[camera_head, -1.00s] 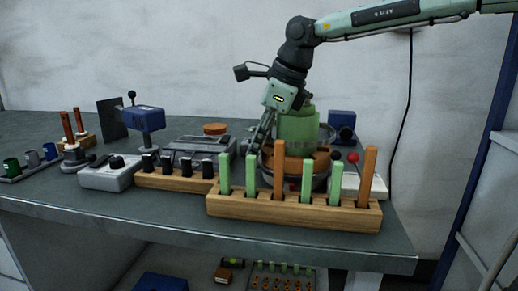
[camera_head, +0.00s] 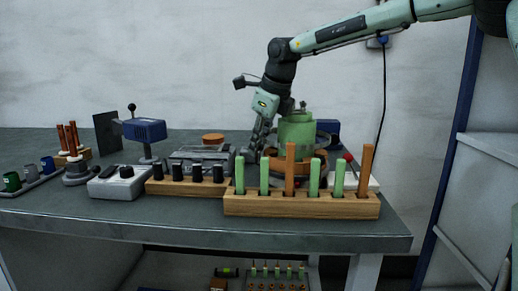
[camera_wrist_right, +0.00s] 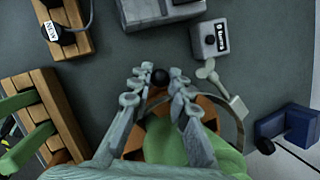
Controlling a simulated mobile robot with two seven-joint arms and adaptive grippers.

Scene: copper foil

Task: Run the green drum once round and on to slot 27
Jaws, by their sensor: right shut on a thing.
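The green drum (camera_head: 297,133) stands upright on an orange-brown round base (camera_head: 313,162) behind the peg rack. In the right wrist view the drum (camera_wrist_right: 168,142) is low in the middle, partly hidden by my fingers. My right gripper (camera_head: 257,152) reaches down at the drum's left side. Slot numbers are too small to read. My left gripper is not in view.
A wooden rack (camera_head: 300,207) with green and orange pegs stands in front of the drum. A wooden block with black knobs (camera_head: 187,188) is to its left. A blue block (camera_wrist_right: 290,128) stands right of the drum. The front bench strip (camera_head: 200,225) is clear.

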